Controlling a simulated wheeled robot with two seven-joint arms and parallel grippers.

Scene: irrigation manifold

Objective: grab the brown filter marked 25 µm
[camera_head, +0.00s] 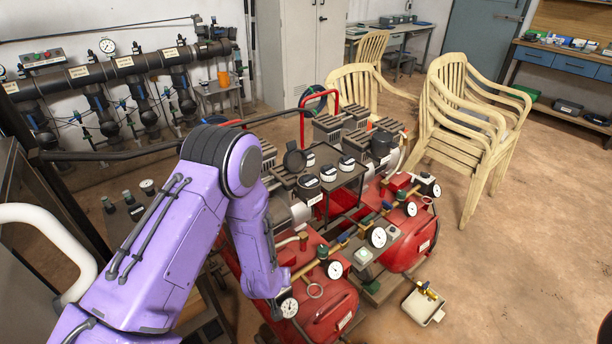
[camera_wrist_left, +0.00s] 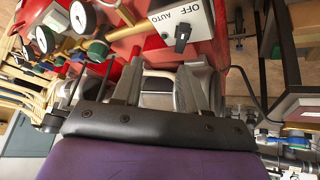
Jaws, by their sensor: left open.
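I cannot pick out a brown filter marked 25 µm in either view. In the head view, several dark round parts with white labels (camera_head: 308,187) stand on a rack (camera_head: 345,190) above the red compressors. Their markings are too small to read. My left arm reaches in from the left and bends down in front of the red tanks, and its gripper does not show clearly there. In the left wrist view, my left gripper (camera_wrist_left: 160,75) has its two fingers apart, with nothing seen held between them. Grey and silver machine parts lie behind the fingers. My right gripper is not in view.
Red compressor tanks (camera_head: 325,300) with gauges stand close to my left arm. An OFF/AUTO switch box (camera_wrist_left: 181,32) is beyond the fingers. A pipe manifold (camera_head: 110,70) runs along the back wall. Stacked chairs (camera_head: 465,125) stand at right. The floor (camera_head: 520,260) at lower right is mostly clear.

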